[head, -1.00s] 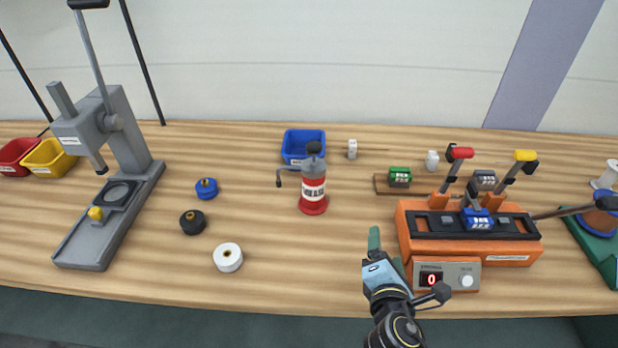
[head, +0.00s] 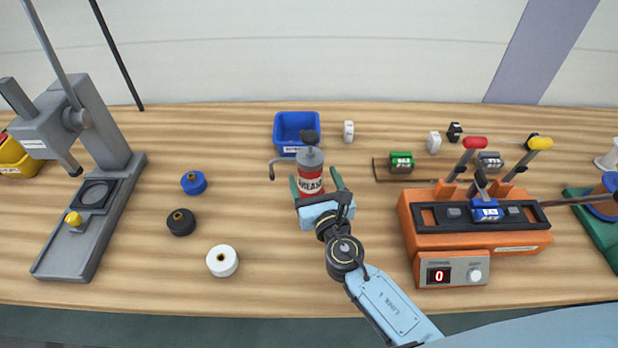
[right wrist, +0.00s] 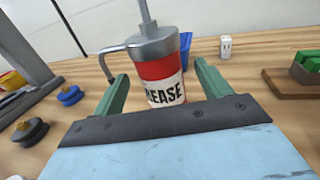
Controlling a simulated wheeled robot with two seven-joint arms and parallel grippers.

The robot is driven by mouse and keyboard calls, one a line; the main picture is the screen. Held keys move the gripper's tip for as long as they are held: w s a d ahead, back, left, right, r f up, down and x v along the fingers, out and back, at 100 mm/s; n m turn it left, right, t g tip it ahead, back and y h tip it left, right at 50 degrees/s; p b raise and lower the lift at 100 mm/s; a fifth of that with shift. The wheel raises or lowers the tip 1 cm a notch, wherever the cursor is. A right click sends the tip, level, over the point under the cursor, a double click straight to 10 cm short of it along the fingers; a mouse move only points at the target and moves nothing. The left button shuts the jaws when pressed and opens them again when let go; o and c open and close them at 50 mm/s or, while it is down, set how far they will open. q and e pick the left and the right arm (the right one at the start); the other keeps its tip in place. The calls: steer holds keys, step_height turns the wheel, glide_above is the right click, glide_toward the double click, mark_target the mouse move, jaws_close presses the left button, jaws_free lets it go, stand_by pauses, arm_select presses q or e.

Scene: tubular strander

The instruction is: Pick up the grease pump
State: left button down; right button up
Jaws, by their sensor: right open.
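The grease pump (head: 310,172) stands upright on the wooden table. It has a red body with a white label, a grey top with a dark knob, and a thin spout bent to the left. My right gripper (head: 316,184) is open, with one green finger on each side of the pump's body. In the right wrist view the pump (right wrist: 160,75) stands between the two spread fingers (right wrist: 160,88), and the lower part of its body is hidden behind the gripper's palm. My left gripper is not in view.
A blue bin (head: 297,127) stands just behind the pump. An orange machine (head: 478,240) with levers is to the right. A grey press (head: 90,180) is on the left. Blue (head: 194,183), black (head: 181,222) and white (head: 222,260) spools lie between press and pump.

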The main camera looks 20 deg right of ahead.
steer(key=shift+w, duration=0.25)
steer(key=w, duration=0.5)
steer(key=shift+f+b, duration=0.35)
steer(key=shift+c, duration=1.7)
jaws_close()
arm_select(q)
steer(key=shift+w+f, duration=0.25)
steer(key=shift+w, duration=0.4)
arm_select(e)
steer(key=shift+r, duration=0.25)
